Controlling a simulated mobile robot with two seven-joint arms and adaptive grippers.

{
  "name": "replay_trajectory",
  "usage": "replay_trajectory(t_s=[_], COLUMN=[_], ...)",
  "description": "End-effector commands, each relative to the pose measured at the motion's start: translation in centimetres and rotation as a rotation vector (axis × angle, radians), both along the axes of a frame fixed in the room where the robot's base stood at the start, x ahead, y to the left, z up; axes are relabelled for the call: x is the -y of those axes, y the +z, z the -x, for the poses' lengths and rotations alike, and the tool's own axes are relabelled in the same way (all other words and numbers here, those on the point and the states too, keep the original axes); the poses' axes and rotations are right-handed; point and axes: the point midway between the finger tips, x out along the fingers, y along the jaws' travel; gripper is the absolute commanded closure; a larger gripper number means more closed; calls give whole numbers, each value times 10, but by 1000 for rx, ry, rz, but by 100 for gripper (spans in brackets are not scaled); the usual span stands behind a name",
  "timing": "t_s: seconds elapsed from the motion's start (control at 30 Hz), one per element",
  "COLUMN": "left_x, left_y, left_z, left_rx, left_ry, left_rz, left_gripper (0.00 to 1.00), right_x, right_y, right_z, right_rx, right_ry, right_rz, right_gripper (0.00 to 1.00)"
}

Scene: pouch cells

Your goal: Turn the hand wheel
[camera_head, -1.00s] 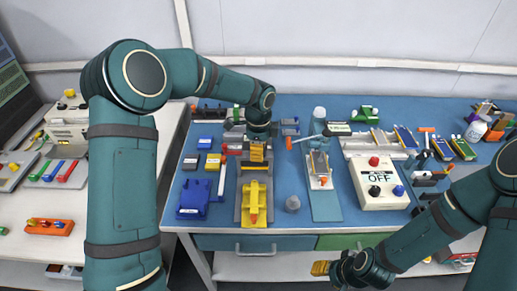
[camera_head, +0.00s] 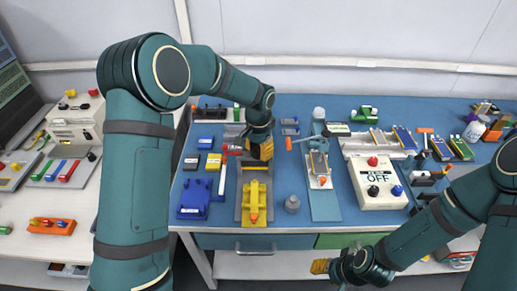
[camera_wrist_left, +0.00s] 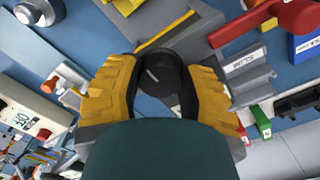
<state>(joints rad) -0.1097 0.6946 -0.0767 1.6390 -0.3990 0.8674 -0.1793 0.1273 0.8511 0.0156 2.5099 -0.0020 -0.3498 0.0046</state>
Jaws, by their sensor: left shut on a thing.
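The hand wheel (camera_wrist_left: 160,74) shows in the left wrist view as a dark round knob between two yellow fingers. It sits over a grey fixture. My left gripper (camera_head: 262,150) is shut on it, one finger on each side, and points down at the back of the fixture. In the head view the gripper hides the wheel. My right gripper (camera_head: 320,267) hangs in front of the table's front edge, away from the wheel; its jaw opening is too small to tell.
A red handle (camera_head: 232,149) stands close left of my left gripper. A yellow clamp piece (camera_head: 254,202) lies in front of it. A blue block (camera_head: 194,198) is at left. A press with an orange-tipped lever (camera_head: 300,139) and a control box (camera_head: 378,188) stand at right.

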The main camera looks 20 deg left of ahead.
Motion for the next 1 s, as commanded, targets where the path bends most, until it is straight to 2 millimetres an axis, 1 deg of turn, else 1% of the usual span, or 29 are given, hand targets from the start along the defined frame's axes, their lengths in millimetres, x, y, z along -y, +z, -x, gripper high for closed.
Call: replay_trajectory(t_s=[0.6,0.8,1.0], left_x=[0,0,0], left_y=[0,0,0], left_z=[1,1,1], left_rx=[-2,-2,-2], left_ry=[583,757,894], left_rz=[-2,-1,-1], left_gripper=[95,95,95], right_x=[0,0,0], right_y=[11,15,19], right_z=[2,2,0], right_rx=[-5,-5,-1], right_ry=[1,1,-2], right_rz=[-1,-1,0], right_gripper=[53,53,53])
